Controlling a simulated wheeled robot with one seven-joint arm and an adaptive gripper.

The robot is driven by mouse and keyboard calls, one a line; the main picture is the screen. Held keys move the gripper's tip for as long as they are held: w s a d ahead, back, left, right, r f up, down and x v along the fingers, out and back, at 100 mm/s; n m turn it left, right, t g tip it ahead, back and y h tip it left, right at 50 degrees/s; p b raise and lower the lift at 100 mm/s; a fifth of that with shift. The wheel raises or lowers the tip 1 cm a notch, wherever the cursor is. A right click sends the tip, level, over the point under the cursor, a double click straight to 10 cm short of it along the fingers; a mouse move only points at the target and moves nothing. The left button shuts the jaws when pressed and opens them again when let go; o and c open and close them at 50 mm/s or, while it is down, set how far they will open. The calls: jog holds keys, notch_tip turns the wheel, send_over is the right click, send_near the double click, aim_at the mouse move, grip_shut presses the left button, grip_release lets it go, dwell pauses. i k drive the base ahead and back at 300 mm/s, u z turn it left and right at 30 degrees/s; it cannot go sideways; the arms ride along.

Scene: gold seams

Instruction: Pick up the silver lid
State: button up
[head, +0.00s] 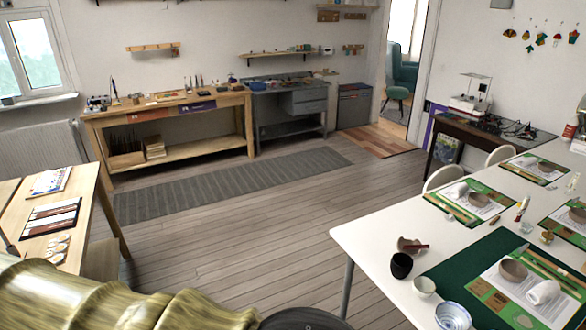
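I cannot pick out a silver lid in the head view. Small items on the white table (385,238) at the right are too small to tell apart fully. Among them are a small clear glass vessel (526,228) and a small gold-brown pot (547,237). My gripper is not in view, so its state does not show.
A black cup (401,265), a cream cup (423,286) and a blue-white bowl (452,316) stand near the white table's front-left edge. A wooden workbench (180,105) and grey bench (290,105) line the back wall.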

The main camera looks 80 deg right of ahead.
aim_at(449, 217)
jog(key=z, duration=3.2)
